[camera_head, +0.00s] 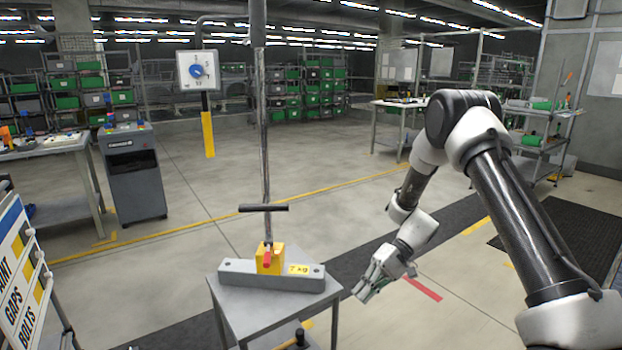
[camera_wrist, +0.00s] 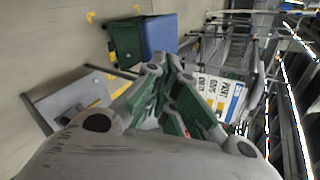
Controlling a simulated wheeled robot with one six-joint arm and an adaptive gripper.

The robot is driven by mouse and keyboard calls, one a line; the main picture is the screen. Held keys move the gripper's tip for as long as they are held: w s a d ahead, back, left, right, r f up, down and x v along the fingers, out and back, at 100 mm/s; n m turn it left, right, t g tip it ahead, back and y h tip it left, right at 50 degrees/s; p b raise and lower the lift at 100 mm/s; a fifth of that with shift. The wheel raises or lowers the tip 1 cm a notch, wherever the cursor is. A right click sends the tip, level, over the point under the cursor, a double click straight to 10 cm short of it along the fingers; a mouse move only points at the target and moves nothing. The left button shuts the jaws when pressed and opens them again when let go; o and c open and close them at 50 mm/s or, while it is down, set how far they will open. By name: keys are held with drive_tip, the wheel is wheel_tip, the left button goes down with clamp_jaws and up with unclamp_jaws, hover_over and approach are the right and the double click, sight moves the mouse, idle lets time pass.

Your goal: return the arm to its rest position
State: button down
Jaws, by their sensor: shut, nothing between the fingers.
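My gripper (camera_head: 367,287) hangs at the end of my arm in the head view, right of the small grey table (camera_head: 262,311) and pointing down and to the left. Its fingers are shut and empty. It is apart from the table and from the grey bar fixture (camera_head: 236,272) on it. In the wrist view my gripper (camera_wrist: 172,88) fills the middle, with green pads on the fingers. My arm is bent and reaches in from the right side of the head view.
A yellow block (camera_head: 270,258) with a T-handle tool (camera_head: 264,208) stands on the fixture. A sign board (camera_head: 22,275) is at the left. A grey cabinet (camera_head: 134,180) and a dial post (camera_head: 198,71) stand behind. The floor around my gripper is open.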

drive_tip(key=s+d+r+t+h, duration=0.3)
drive_tip(key=s+d+r, duration=0.4)
drive_tip(key=r, duration=0.3)
drive_tip(key=s+d+r+m+t+h, duration=0.1)
drive_tip(key=s+d+r+t+h, duration=0.2)
drive_tip(key=s+d+r, duration=0.5)
drive_tip(key=s+d+r+m+t+h, duration=0.1)
drive_tip(key=s+d+r+t+h, duration=0.2)
drive_tip(key=s+d+r, duration=0.4)
wheel_tip(320, 180, up, 6)
drive_tip(key=shift+s+d+r+t+h, duration=0.1)
drive_tip(key=shift+s+d+t+h, duration=0.15)
drive_tip(key=shift+s+t, duration=0.55)
